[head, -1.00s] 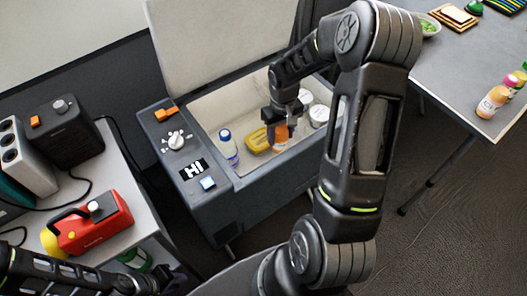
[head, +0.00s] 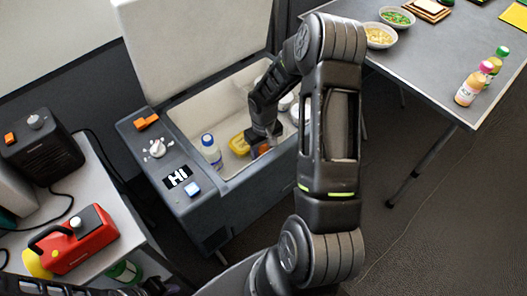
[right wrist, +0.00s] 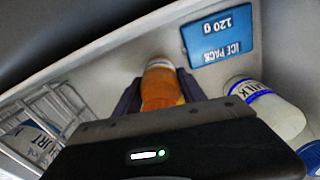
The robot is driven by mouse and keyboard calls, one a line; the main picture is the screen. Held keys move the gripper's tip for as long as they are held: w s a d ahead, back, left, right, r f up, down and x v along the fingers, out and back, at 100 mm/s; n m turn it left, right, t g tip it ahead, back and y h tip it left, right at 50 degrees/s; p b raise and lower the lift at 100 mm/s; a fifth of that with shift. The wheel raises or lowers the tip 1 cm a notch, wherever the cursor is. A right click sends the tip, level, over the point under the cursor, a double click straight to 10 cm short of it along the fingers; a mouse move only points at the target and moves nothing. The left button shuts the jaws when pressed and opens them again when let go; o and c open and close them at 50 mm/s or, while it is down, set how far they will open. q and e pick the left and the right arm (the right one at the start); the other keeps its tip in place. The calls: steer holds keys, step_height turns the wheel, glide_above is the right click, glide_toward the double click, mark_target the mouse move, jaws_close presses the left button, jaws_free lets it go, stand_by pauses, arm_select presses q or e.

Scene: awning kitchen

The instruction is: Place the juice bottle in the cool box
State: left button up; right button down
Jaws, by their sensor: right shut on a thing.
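The cool box (head: 213,212) stands open with its lid (head: 190,45) raised. My right gripper (head: 265,144) reaches down inside it, shut on an orange juice bottle (head: 264,150). In the head view the arm hides most of this bottle. In the right wrist view the orange bottle (right wrist: 159,85) sits between the fingers (right wrist: 160,97), close to the pale inner wall. I cannot tell whether its base touches the floor of the box. Part of my left arm shows at the bottom left edge, without its fingers.
The box also holds a white bottle with a blue cap (head: 211,152), a yellow tub (head: 239,144), a blue ice pack (right wrist: 221,36) and a wire basket (right wrist: 48,112). Bottles (head: 469,88) and bowls (head: 379,36) stand on the right table. A red machine (head: 75,240) is at left.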

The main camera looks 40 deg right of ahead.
steer(key=shift+f, duration=0.15)
steer(key=c, duration=0.7)
jaws_free()
steer(key=shift+r, duration=0.2)
steer(key=shift+r, duration=0.25)
step_height(320, 180, up, 12)
steer(key=shift+f+p, duration=0.2)
steer(key=shift+p, duration=0.35)
